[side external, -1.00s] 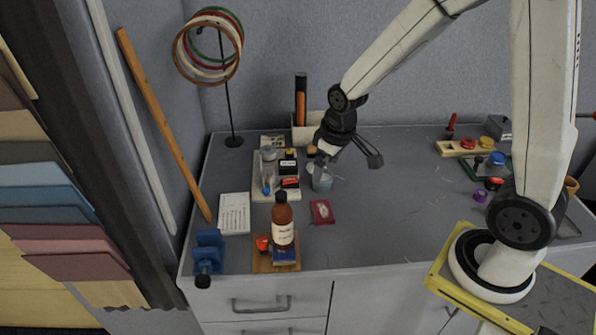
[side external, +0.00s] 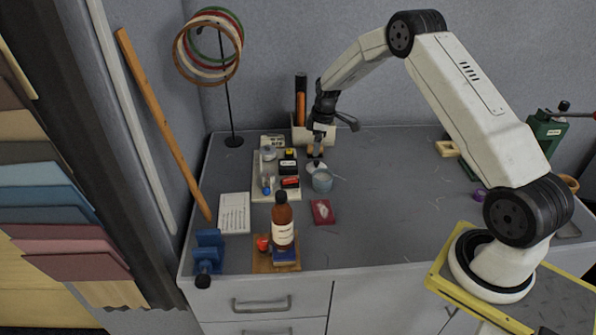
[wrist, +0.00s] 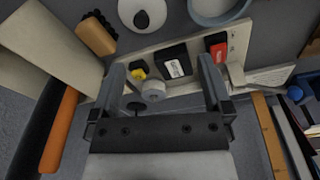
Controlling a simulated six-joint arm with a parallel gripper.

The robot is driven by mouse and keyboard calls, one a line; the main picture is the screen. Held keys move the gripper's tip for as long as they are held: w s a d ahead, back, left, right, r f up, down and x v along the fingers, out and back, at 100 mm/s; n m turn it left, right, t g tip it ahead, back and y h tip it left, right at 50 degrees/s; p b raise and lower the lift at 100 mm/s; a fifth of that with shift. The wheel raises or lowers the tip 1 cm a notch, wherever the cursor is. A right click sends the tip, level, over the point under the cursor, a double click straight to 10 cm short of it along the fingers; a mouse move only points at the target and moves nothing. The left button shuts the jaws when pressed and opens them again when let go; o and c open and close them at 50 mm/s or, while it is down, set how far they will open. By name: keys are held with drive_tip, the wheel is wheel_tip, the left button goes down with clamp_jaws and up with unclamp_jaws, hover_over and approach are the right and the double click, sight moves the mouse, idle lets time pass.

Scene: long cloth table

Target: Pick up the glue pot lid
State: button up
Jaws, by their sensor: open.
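The glue pot lid (wrist: 142,14) is a white disc with a black knob at the top of the wrist view. In the side view the lid (side external: 316,166) lies on the table just behind the grey-blue glue pot (side external: 322,181). The pot's rim also shows in the wrist view (wrist: 217,18), right of the lid. My gripper (side external: 318,141) is above and behind the lid, apart from it. In the wrist view my gripper's two fingers (wrist: 163,78) are spread with nothing held between them; the lid is beyond the fingertips.
A tray (side external: 263,192) with bottles and small boxes stands left of the pot. A wooden brush (wrist: 96,36) lies left of the lid. The table right of the pot is clear.

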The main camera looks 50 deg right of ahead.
sight(317, 161)
drive_tip(key=shift+w+d+f+n, duration=0.15)
drive_tip(key=shift+d+f, duration=0.3)
drive_tip(key=shift+d, duration=0.15)
drive_tip(key=shift+w+d+f+n, duration=0.15)
drive_tip(key=shift+d+f, duration=0.3)
drive_tip(key=shift+d, duration=0.1)
drive_tip(key=shift+w+a+f, duration=0.1)
drive_tip(key=shift+w+f, duration=0.05)
drive_tip(key=shift+f, duration=1.15)
drive_tip(key=shift+w+f, duration=0.15)
drive_tip(key=shift+f, duration=1.15)
drive_tip(key=shift+w+f, duration=0.15)
drive_tip(key=shift+f, duration=1.1)
drive_tip(key=c, duration=0.9)
drive_tip(key=shift+r, duration=0.1)
